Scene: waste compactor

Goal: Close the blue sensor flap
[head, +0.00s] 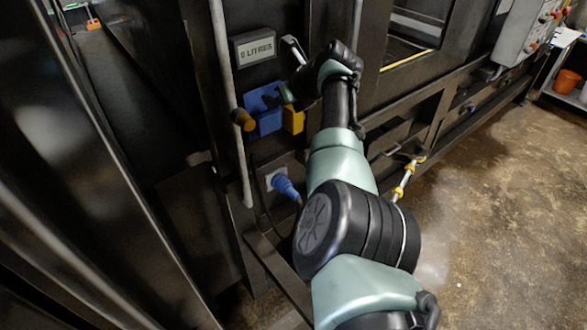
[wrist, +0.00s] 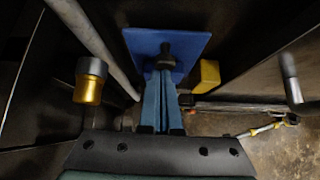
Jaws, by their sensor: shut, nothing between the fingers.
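The blue sensor flap (head: 258,98) is on the dark machine wall, left of my arm in the head view, above a blue lower part (head: 266,124). It looks tilted against that part, but how far open it stands is hard to tell. In the wrist view the flap (wrist: 140,40) is a blue plate with a dark knob (wrist: 166,57) in front of it. My gripper (head: 282,95) is shut and empty, its fingertips (wrist: 163,73) at the knob and flap. Whether they touch is unclear. My gripper partly hides the flap's right side in the head view.
A yellow block (head: 293,119) sits right of the flap, and an amber-and-grey knob (head: 243,119) sits left. A grey vertical pipe (head: 228,90) runs close on the left. A metal lever (head: 294,47) stands above. A blue plug (head: 286,186) is below. Open floor lies right.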

